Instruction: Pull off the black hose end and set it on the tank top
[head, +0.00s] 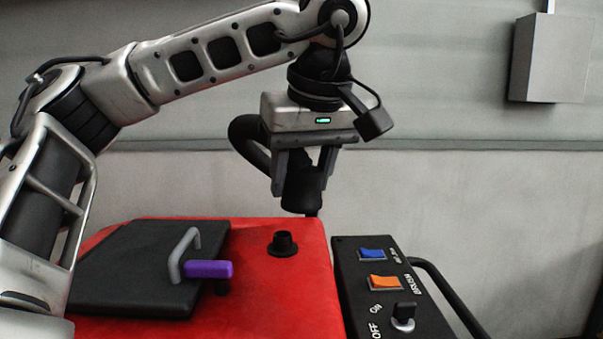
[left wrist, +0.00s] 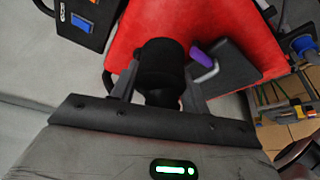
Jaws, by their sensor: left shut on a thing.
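My left gripper (head: 302,183) is shut on the black hose end (head: 301,194), a thick dark cuff with the hose (head: 246,135) curving up behind the gripper to the left. The hose end hangs above the red tank top (head: 285,305), apart from the short black port (head: 283,243) that stands up from it. In the left wrist view the hose end (left wrist: 162,65) sits between the fingers and hides the port. My right gripper is not in view.
A black lid (head: 125,265) with a grey handle (head: 181,255) and a purple grip (head: 208,269) lies on the tank's left part. A control panel (head: 375,290) with blue and orange switches is at the right. Bare red top lies in front of the port.

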